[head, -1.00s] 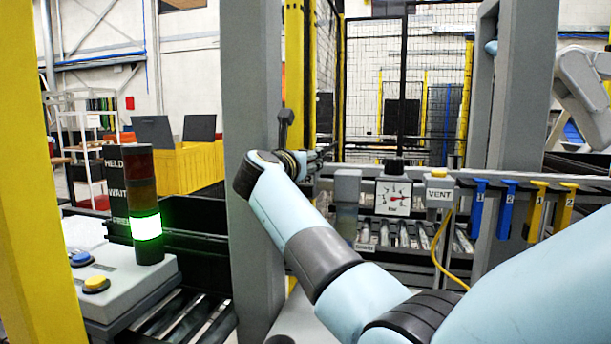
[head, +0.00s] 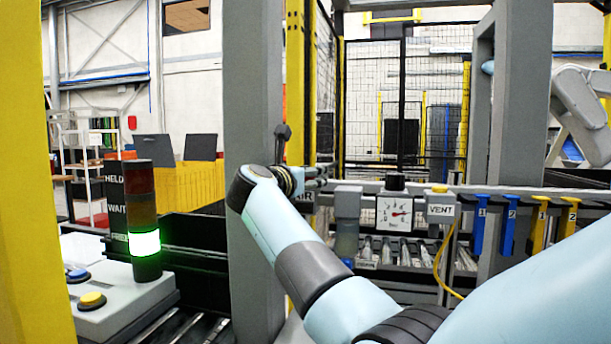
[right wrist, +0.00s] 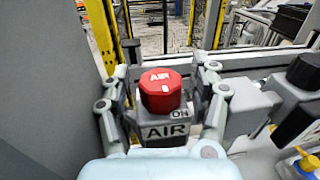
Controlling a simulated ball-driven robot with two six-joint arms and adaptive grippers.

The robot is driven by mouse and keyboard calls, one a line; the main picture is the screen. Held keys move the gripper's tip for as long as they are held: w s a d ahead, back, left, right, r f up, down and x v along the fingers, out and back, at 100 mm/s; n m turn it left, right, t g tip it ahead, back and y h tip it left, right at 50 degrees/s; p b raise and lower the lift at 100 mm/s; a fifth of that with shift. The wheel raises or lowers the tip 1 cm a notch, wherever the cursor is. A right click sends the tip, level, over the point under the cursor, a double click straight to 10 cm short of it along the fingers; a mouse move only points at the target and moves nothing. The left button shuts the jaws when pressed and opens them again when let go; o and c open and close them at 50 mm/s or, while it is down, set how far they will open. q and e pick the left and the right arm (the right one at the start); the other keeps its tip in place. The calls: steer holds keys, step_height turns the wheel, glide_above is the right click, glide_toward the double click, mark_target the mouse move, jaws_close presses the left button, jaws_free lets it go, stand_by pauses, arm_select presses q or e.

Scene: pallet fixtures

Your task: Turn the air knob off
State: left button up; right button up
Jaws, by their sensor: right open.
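The red air knob (right wrist: 162,90) sits on a grey block marked AIR (right wrist: 166,131). In the head view my right gripper (head: 314,176) is at the left end of the rail, next to the grey post. The knob is hidden there. My left gripper is not in view.
A grey post (head: 255,100) stands close left of my right gripper. On the rail are a pressure gauge (head: 394,213), a VENT block (head: 440,209), and blue (head: 479,228) and yellow (head: 537,226) hanging handles. A signal tower (head: 142,220) glows green at left.

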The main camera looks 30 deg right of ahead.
steer(key=shift+r, duration=0.25)
step_height(320, 180, up, 9)
steer(key=shift+r, duration=0.2)
